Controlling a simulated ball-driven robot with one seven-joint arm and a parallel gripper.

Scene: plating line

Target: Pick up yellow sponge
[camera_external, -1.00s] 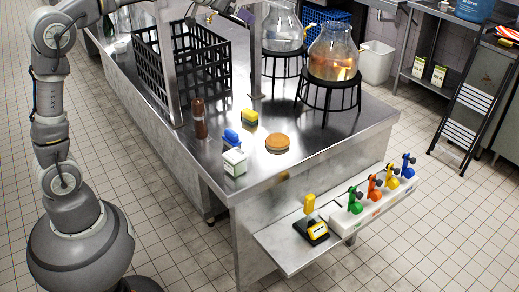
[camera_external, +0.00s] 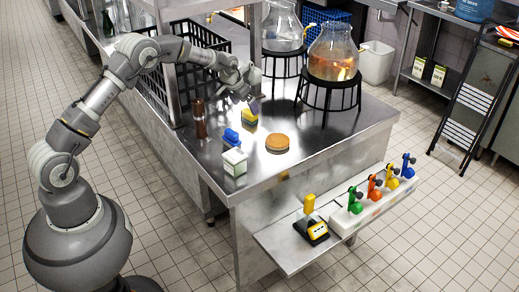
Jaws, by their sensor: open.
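The yellow sponge (camera_external: 250,118) sits on the steel counter (camera_external: 300,140), with a dark layer along its top. My gripper (camera_external: 247,101) is open just above the sponge, pointing down. The fingertips are small in this view, and I cannot tell whether they touch the sponge.
A brown bottle (camera_external: 199,120) stands left of the sponge. A blue item (camera_external: 232,137), a white-green box (camera_external: 235,162) and a round orange-brown thing (camera_external: 278,144) are in front. Glass vessels on black stands (camera_external: 331,85) are to the right. A black crate (camera_external: 208,40) is behind.

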